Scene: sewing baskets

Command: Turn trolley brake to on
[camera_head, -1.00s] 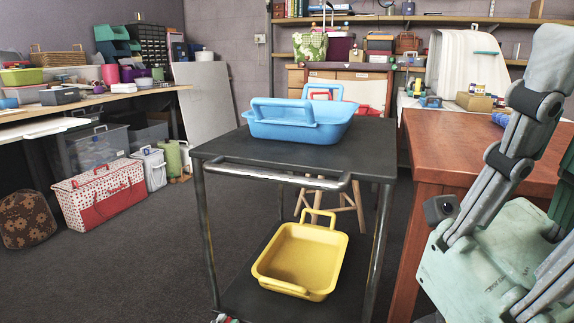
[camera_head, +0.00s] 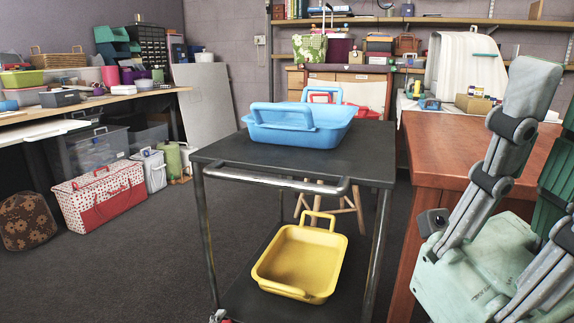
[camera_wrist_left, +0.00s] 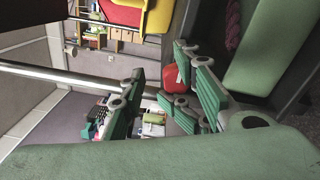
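The dark trolley (camera_head: 345,165) stands in the middle of the head view, with a black top, a lower shelf and a metal push bar. A small reddish part (camera_head: 219,317) shows at its lower left, cut by the picture's bottom edge. I cannot tell the brake's setting. In the left wrist view a red rounded piece (camera_wrist_left: 171,78) lies by the green fingers of my left gripper (camera_wrist_left: 160,98), which are spread apart. I cannot tell whether they touch it. My right gripper (camera_head: 552,100) is at the right edge, fingers up, apart and empty, partly cut off.
A blue basket (camera_head: 300,127) stands on the trolley top and a yellow basket (camera_head: 300,262) on the lower shelf. A wooden table (camera_head: 450,140) is close on the right. A red dotted box (camera_head: 103,197) stands on the floor at left.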

